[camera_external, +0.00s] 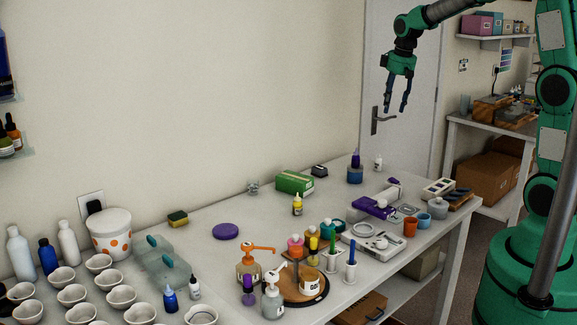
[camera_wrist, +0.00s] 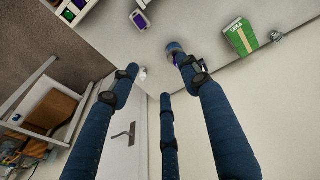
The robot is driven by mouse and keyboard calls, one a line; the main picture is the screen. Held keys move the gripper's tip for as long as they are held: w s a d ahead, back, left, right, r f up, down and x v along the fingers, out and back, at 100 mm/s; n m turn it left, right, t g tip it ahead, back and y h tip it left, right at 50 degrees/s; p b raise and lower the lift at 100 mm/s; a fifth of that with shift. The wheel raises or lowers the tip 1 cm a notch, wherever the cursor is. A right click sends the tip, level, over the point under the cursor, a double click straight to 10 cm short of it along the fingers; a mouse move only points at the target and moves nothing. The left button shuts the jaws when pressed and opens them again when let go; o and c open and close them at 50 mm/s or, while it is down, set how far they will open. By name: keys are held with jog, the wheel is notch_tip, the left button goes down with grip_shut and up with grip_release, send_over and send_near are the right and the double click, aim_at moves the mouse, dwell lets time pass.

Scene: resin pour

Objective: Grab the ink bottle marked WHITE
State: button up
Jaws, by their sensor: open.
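My gripper (camera_external: 396,108) hangs open and empty, well above the back end of the table, in front of the door. In the wrist view its dark blue fingers (camera_wrist: 158,76) are spread apart. A small white bottle (camera_external: 378,164) stands at the back end of the table, below the gripper. It appears in the wrist view as a small pale shape (camera_wrist: 142,74) beside one fingertip. Another small white bottle (camera_external: 195,289) with a dark label stands at the front left, by a blue bottle (camera_external: 170,299). The lettering on both white bottles is too small to read.
A blue jar (camera_external: 355,175) with a purple-topped bottle at it stands just left of the back white bottle. A green box (camera_external: 294,183), yellow bottle (camera_external: 297,206) and purple box (camera_external: 374,208) are nearby. The air around the gripper is clear.

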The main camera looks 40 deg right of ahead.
jog(key=w+d+f+g+p, duration=0.1)
jog(key=w+d+f+p, duration=0.2)
jog(key=w+d+f, duration=0.45)
jog(key=n+g+p, duration=0.1)
jog(key=p, duration=0.3)
send_over(379, 156)
notch_tip(379, 156, down, 10)
jog(key=shift+w+d+f+y, duration=0.3)
jog(key=shift+f, duration=4.3)
jog(key=shift+f, duration=0.1)
jog(key=shift+s+f+b, duration=0.1)
jog(key=shift+f+b, duration=0.25)
jog(key=shift+f, duration=2.15)
